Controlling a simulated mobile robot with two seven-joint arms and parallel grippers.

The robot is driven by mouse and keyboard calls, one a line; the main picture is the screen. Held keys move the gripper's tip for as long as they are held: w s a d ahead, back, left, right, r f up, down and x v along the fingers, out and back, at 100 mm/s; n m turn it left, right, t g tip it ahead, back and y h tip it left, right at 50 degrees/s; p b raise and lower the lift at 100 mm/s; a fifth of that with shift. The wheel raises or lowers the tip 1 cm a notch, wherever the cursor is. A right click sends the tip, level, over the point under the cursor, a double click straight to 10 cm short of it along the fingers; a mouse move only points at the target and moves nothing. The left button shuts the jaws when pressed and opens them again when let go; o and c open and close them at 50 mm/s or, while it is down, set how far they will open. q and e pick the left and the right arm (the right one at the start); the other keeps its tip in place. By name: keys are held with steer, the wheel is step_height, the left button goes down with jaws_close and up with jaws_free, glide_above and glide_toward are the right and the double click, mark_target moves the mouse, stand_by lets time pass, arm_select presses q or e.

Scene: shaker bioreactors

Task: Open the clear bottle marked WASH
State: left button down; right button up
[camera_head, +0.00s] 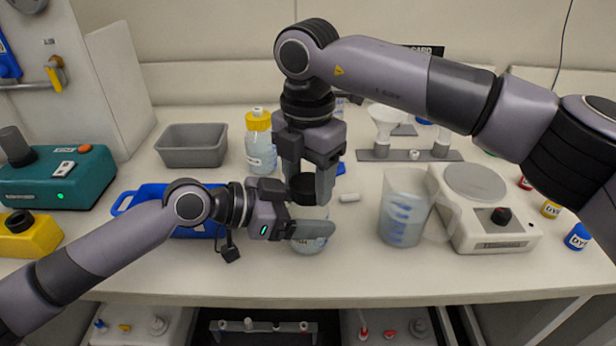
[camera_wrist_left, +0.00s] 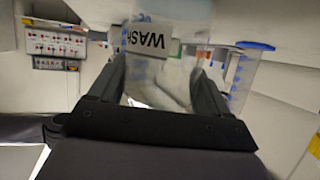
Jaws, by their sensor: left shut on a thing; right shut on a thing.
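The clear bottle (camera_head: 309,247) stands upright near the middle of the bench, with a black cap (camera_head: 304,190) at its top. In the left wrist view the bottle (camera_wrist_left: 172,75) sits between the fingers, and its WASH label (camera_wrist_left: 150,39) shows upside down. My left gripper (camera_head: 312,229) is shut on the bottle's body from the left; its fingers also show in the left wrist view (camera_wrist_left: 163,88). My right gripper (camera_head: 309,184) points down from above, shut on the black cap. The fingers hide part of the cap and body.
A blue tray (camera_head: 124,200) lies behind my left arm. A yellow-capped bottle (camera_head: 260,150) and a grey bin (camera_head: 192,146) stand at the back. A clear beaker (camera_head: 402,212) and a balance (camera_head: 484,214) stand to the right. The bench front is clear.

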steer(key=o, duration=1.2)
steer(key=shift+c, duration=0.2)
steer(key=shift+r, duration=2.3)
steer(key=shift+c, duration=0.5)
step_height(320, 180, up, 2)
steer(key=m, duration=0.7)
steer(key=r+m, duration=0.1)
steer(key=m, duration=0.1)
steer(key=shift+r, duration=0.15)
steer(key=shift+f+m, duration=0.3)
steer(key=shift+m, duration=0.1)
step_height(320, 180, down, 7)
steer(key=shift+f, duration=0.2)
